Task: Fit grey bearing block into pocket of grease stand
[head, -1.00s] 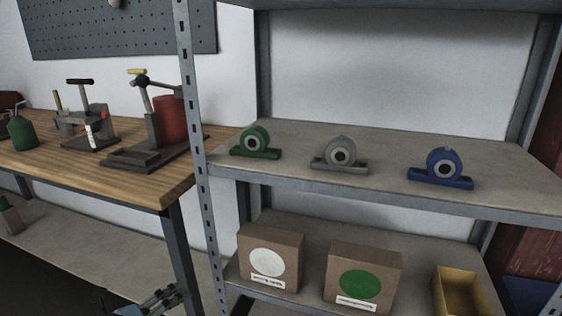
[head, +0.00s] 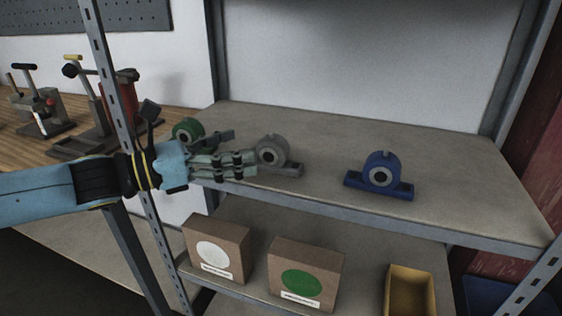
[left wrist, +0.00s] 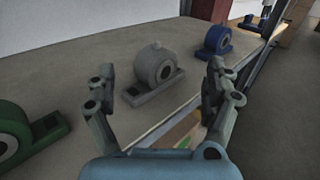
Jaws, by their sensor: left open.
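The grey bearing block (head: 274,151) sits upright on the upper shelf, between the green and blue blocks. In the left wrist view the grey block (left wrist: 154,65) lies ahead, between my spread fingers. My left gripper (head: 246,163) is open and empty, close to the grey block's left side at the shelf's front edge. In the head view its fingers cover part of the block's base. On the wooden bench, a dark stand with a lever and red cylinder (head: 122,100) looks like the grease stand. It is partly behind the shelf post, and I cannot make out its pocket.
A green block (head: 187,130) and a blue block (head: 380,170) stand on the same shelf (head: 330,130). The shelf post (head: 112,85) rises between bench and shelf. Two cardboard boxes (head: 217,246) and a yellow bin (head: 409,290) are below. A clamp-like fixture (head: 40,112) stands on the bench.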

